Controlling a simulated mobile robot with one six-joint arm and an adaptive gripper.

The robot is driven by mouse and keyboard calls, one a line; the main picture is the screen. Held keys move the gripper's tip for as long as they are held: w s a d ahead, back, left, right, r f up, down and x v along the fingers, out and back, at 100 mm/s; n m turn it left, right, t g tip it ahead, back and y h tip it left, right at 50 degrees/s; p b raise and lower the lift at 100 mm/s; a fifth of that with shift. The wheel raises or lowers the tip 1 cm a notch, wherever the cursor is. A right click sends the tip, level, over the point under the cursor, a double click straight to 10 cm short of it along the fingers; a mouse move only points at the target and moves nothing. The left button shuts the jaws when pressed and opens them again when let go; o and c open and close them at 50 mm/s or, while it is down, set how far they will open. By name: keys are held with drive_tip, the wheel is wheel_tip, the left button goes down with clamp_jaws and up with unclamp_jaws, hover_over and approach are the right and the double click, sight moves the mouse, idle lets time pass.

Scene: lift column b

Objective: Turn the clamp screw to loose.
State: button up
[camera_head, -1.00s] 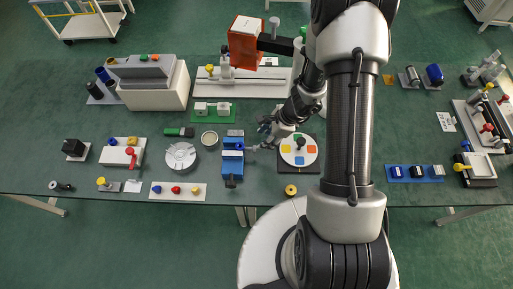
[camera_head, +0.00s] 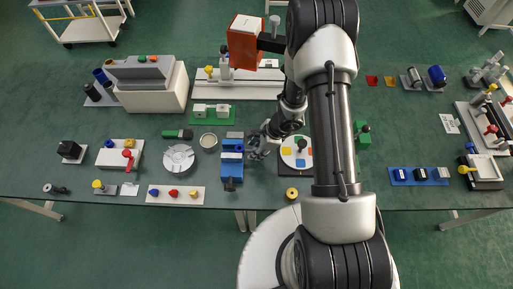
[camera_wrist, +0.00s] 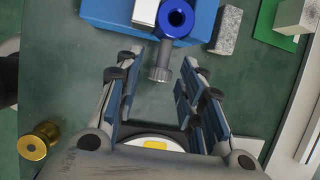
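A blue clamp (camera_head: 232,158) stands near the middle of the table in the head view. Its blue body (camera_wrist: 115,10) fills the top of the wrist view. A blue ring-shaped hub (camera_wrist: 176,18) with a short grey bar (camera_wrist: 160,66), apparently the clamp screw's handle, projects from it towards my gripper. My gripper (camera_head: 257,149) is just right of the clamp in the head view. In the wrist view its fingers (camera_wrist: 162,60) are spread, with the bar's end between the tips in the picture. I see no contact and cannot tell the depth gap. My arm hides part of the table.
A white dial with coloured squares (camera_head: 297,143) is close to the right of my gripper. A brass knob (camera_head: 292,194) stands near the front edge. A speckled grey block (camera_wrist: 228,30) lies beside the clamp. A green board (camera_head: 212,122) is behind it.

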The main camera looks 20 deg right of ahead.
clamp_jaws()
drive_tip(key=b, duration=0.5)
drive_tip(key=shift+f+t+b, duration=0.35)
drive_tip(key=shift+t, duration=0.05)
drive_tip(key=shift+b, duration=0.9)
drive_tip(key=b, duration=0.3)
drive_tip(key=shift+s+t+b, duration=0.15)
drive_tip(key=shift+t+b, duration=0.15)
drive_tip(key=shift+t, duration=0.1)
drive_tip(key=b, duration=0.2)
drive_tip(key=t+h+b, duration=0.1)
drive_tip(key=b, duration=0.1)
drive_tip(key=shift+s+a+r+n+t+b, duration=0.1)
drive_tip(key=shift+s+r+n+t+b, duration=0.05)
drive_tip(key=shift+s+n+t+b, duration=0.2)
drive_tip(key=shift+t, duration=0.75)
drive_tip(key=shift+n+t, duration=0.25)
drive_tip(key=shift+t, duration=0.15)
